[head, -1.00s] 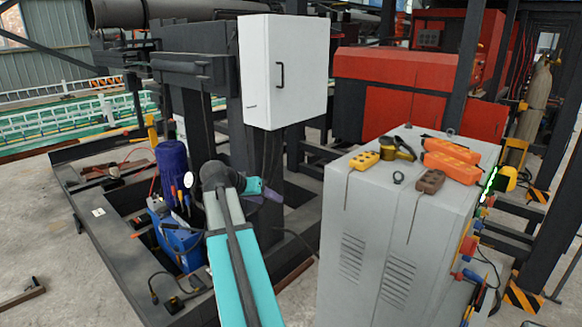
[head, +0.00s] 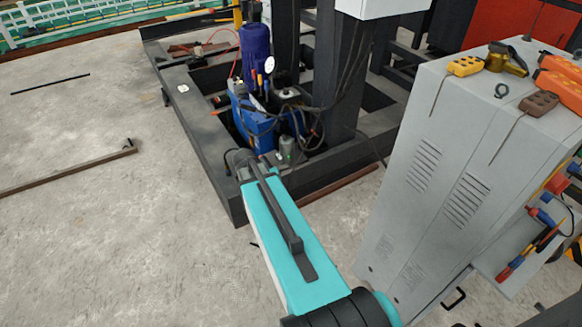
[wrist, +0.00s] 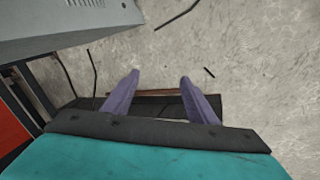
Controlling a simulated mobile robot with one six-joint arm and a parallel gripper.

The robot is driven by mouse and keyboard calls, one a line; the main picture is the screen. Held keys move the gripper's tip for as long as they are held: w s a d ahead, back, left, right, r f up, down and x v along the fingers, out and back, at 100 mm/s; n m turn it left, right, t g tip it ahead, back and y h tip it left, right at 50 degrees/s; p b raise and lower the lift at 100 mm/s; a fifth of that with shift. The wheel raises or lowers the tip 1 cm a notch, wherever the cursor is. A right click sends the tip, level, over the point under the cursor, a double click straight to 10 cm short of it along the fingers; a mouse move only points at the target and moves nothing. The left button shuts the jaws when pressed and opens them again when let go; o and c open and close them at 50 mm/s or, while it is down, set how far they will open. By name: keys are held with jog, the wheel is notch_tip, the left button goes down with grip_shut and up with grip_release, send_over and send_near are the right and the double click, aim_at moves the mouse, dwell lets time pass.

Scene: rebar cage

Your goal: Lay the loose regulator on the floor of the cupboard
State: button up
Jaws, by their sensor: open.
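The white cupboard (head: 380,6) shows only its lower edge at the top of the head view; its floor and inside are out of sight. I cannot make out a loose regulator in either current view. My gripper (wrist: 160,75) is open and empty in the wrist view, its two purple fingers apart over the concrete floor. In the head view my own arm hides it, near the corner of the dark steel base frame.
A grey cabinet (head: 430,150) stands at right, with a yellow block (head: 466,66) and orange tools (head: 558,85) on top. A blue pump unit (head: 255,128) sits inside the dark base frame (head: 190,130). Concrete floor (head: 100,220) at left is mostly clear.

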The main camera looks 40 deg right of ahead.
jog(key=s+a+f+n+g+y, duration=0.1)
jog(key=s+a+f+n, duration=0.1)
jog(key=s+a+f, duration=0.45)
jog(key=s+a+f+n+g+y, duration=0.15)
jog(key=s+a+f, duration=0.25)
jog(key=a+f, duration=0.55)
jog(key=s+a+f+n+g+y, duration=0.1)
jog(key=s+a+f, duration=0.5)
jog(key=s+a, duration=0.6)
jog(key=s+n+g, duration=0.1)
jog(key=s+n, duration=0.1)
jog(key=shift+s+f+y, duration=0.3)
jog(key=shift+y, duration=0.05)
jog(key=shift+n, duration=0.25)
jog(key=shift+c, duration=0.3)
